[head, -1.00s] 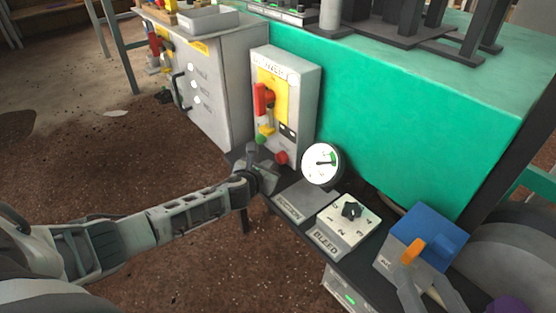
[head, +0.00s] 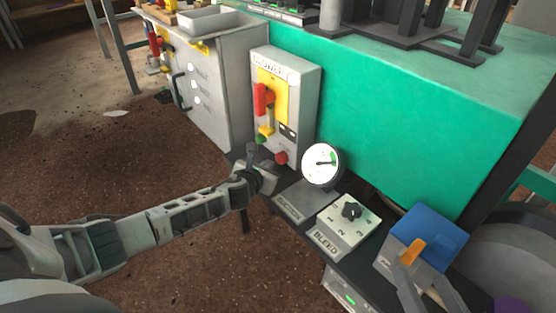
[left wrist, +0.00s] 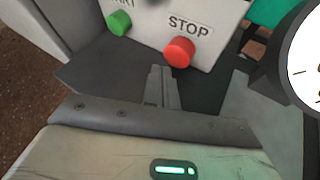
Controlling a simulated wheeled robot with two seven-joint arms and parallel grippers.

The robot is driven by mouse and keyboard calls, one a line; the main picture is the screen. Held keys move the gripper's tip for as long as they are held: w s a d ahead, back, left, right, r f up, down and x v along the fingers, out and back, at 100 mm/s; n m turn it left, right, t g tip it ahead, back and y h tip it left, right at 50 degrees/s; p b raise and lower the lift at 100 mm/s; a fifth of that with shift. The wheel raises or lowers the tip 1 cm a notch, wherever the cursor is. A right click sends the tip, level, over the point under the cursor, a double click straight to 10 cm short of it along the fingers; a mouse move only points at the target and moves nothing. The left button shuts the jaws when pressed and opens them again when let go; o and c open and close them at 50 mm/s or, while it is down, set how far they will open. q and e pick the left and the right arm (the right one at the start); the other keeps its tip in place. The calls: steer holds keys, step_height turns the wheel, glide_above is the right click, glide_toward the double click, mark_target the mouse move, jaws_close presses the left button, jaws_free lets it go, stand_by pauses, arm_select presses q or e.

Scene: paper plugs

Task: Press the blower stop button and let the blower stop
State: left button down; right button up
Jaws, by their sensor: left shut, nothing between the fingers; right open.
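The blower box (head: 301,82) is a pale upright panel with a yellow plate and a red switch handle. At its bottom are a green start button (left wrist: 119,23) and a red stop button (head: 281,157). The stop button also shows in the left wrist view (left wrist: 179,52), under the word STOP. My left gripper (left wrist: 162,72) is shut and empty, its fingertips just below and left of the stop button in that view; I cannot tell whether they touch. In the head view my left gripper (head: 252,150) is left of the button. My right gripper (head: 406,262) is open at the lower right.
A round pressure gauge (head: 321,165) stands right of the stop button. The bleed dial box (head: 342,228) and a blue-topped box (head: 429,231) sit further along the dark shelf. A grey cabinet (head: 215,90) stands to the left. A green machine wall is behind.

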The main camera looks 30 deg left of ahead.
arm_select(q)
steer(key=shift+w+d, duration=0.1)
stand_by(0.7)
steer(key=shift+w+d, duration=0.1)
steer(key=shift+w, duration=0.2)
steer(key=shift+w+d, duration=0.2)
steer(key=shift+w, duration=0.25)
stand_by(0.7)
stand_by(0.3)
steer(key=shift+s+a+p, duration=0.35)
steer(key=shift+s+p, duration=0.1)
steer(key=shift+s, duration=0.4)
steer(key=shift+s+a, duration=0.25)
steer(key=shift+s, duration=0.25)
steer(key=shift+s+a+p, duration=0.25)
steer(key=shift+s, duration=0.35)
steer(key=shift+s+a+p, duration=0.2)
steer(key=shift+s+a, duration=0.05)
steer(key=shift+s, duration=0.4)
steer(key=shift+s+a+p, duration=0.25)
steer(key=shift+s, duration=0.35)
